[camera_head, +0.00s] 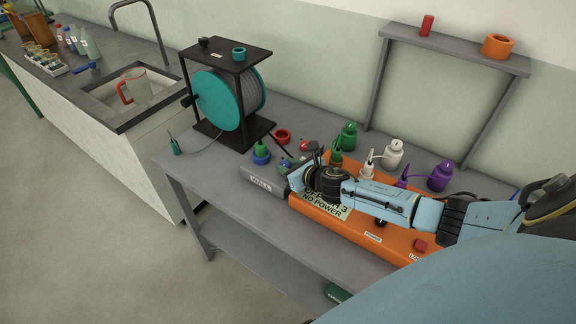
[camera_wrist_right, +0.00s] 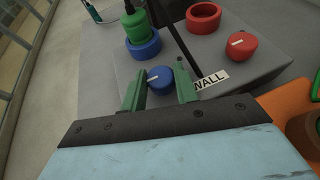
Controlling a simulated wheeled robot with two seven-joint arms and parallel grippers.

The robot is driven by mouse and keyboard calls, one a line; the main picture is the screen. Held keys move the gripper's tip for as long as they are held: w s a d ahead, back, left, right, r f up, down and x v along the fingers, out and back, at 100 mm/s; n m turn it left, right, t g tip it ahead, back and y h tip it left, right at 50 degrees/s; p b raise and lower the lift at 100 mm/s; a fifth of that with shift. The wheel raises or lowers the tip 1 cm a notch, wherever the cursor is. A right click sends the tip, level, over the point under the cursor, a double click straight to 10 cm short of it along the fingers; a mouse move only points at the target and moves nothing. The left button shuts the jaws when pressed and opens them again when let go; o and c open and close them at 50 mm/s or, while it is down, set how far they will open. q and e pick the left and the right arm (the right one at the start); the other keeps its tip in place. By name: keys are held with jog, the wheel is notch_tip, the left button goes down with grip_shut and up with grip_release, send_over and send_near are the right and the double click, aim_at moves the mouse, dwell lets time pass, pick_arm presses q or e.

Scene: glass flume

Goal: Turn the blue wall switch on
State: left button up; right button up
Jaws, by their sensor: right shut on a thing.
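The blue wall switch (camera_wrist_right: 160,80) is a round knob with a white mark that lies roughly sideways, toward the left in the right wrist view. It sits on the grey box labelled WALL (camera_head: 256,189). My right gripper (camera_wrist_right: 161,90) has its green fingers on either side of this knob, shut on it. In the head view the right gripper (camera_head: 290,166) reaches over the box from the right, and its hand hides most of the knob. My left gripper is in neither view.
On the box are a red knob (camera_wrist_right: 242,45), a red ring (camera_wrist_right: 203,17) and a green plug (camera_wrist_right: 134,24) in a blue ring (camera_wrist_right: 145,46). A black rod crosses close to my fingers. A cable reel (camera_head: 222,95) stands behind; an orange unit (camera_head: 345,225) lies under my right arm.

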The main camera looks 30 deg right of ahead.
jog(key=m+h, duration=0.1)
jog(key=m+h+p, duration=0.1)
jog(key=m+h, duration=0.1)
jog(key=shift+a, duration=0.25)
jog(key=m+h, duration=0.2)
jog(key=h, duration=0.1)
jog(key=shift+w+a+m+g+p, duration=0.1)
jog(key=shift+a+m+g+p, duration=0.05)
jog(key=shift+m+g+p, duration=0.2)
jog(key=m+g+h, duration=0.1)
jog(key=m+h, duration=0.1)
jog(key=h, duration=0.1)
jog(key=shift+a+m+g, duration=0.15)
jog(key=shift+m+g, duration=0.2)
jog(key=shift+w+a+m+g+h+b, duration=0.15)
jog(key=shift+m+g+h+b, duration=0.15)
jog(key=shift+m+g+h, duration=0.45)
jog(key=m+g+h+b, duration=0.1)
jog(key=m+g+h, duration=0.1)
jog(key=m, duration=0.1)
jog(key=shift+w+f+b, duration=0.15)
jog(key=shift+b, duration=0.25)
jog(key=m+g+h+b, duration=0.2)
jog(key=m+g+b, duration=0.1)
jog(key=shift+w+g, duration=0.1)
jog(key=shift+g, duration=0.15)
jog(key=shift+m+g+h+b, duration=0.25)
jog(key=shift+m+g+b, duration=0.9)
jog(key=shift+b, duration=0.4)
